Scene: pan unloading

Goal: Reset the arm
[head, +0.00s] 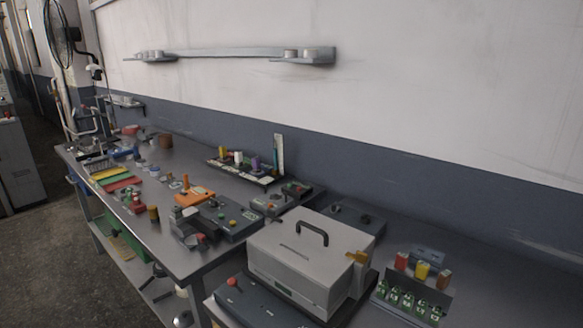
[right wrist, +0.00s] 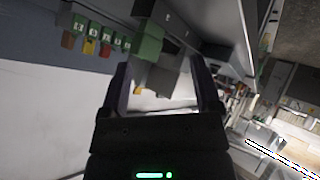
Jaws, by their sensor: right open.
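My right gripper (right wrist: 165,72) shows in the right wrist view, with its two dark fingers spread wide apart. Grey and green blocky shapes show beyond and between the fingers; I cannot tell their distance, and nothing is clearly held. Neither gripper nor arm shows in the head view. My left gripper is in no view.
A light grey box (head: 310,258) with a black handle stands on the near bench, beside a rack (head: 413,296) with red, yellow and green pieces. A long bench (head: 165,222) with several small items runs back left. A wall shelf (head: 235,53) hangs above.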

